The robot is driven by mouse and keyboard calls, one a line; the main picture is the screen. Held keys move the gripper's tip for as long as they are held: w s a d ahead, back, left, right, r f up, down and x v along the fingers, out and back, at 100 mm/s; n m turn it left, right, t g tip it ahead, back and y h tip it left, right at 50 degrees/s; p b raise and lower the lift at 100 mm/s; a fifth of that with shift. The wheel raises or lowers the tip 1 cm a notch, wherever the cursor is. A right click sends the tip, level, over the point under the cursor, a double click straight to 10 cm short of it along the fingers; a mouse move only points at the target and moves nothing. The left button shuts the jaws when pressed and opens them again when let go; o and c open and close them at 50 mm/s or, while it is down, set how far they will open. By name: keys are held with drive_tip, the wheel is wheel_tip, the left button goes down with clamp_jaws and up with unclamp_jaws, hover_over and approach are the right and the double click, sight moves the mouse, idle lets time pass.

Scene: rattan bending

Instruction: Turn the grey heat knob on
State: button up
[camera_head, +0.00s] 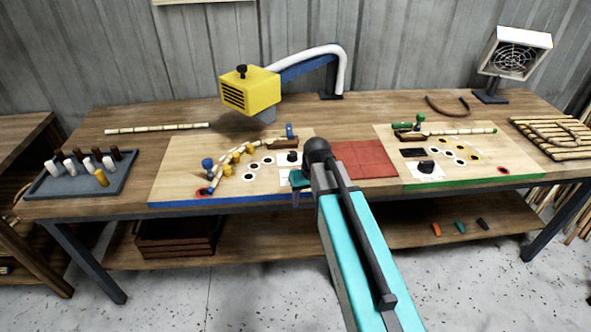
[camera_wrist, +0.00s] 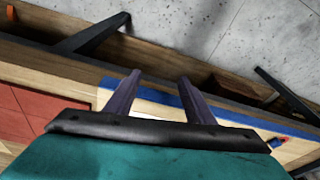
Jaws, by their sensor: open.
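No knob in view is plainly grey. A dark knob (camera_head: 241,70) stands on top of the yellow heater box. Another dark knob (camera_head: 292,157) sits on a white plate on the blue-edged board, just behind my gripper in the head view. A third dark knob (camera_head: 426,167) sits on a white plate on the green-edged board to the right. My gripper (camera_head: 302,198) is near the front edge of the blue-edged board, partly hidden by my arm. In the wrist view its two fingers (camera_wrist: 160,80) are apart with nothing between them. No knob shows there.
The yellow heater (camera_head: 250,92) hangs over the bench. A red mat (camera_head: 365,160) lies between the blue-edged board (camera_head: 170,168) and green-edged board (camera_head: 490,140). Pegs hold a rattan cane on the blue-edged board. A peg tray (camera_head: 60,188) is left, a fan (camera_head: 515,50) back right.

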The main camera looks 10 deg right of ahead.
drive_tip(key=w+r+t, duration=0.1)
drive_tip(key=w+r, duration=0.2)
drive_tip(key=r, duration=0.5)
drive_tip(key=w+r+t, duration=0.1)
drive_tip(key=w+r, duration=0.2)
drive_tip(key=r, duration=0.5)
drive_tip(key=shift+a+n, duration=0.3)
drive_tip(key=shift+a, duration=0.15)
drive_tip(key=shift+w+f+p, duration=0.15)
drive_tip(key=shift+f+p, duration=0.05)
drive_tip(key=shift+p, duration=0.1)
drive_tip(key=shift+p+x, duration=2)
drive_tip(key=shift+x, duration=4.75)
drive_tip(key=shift+a, duration=0.15)
drive_tip(key=c, duration=1.1)
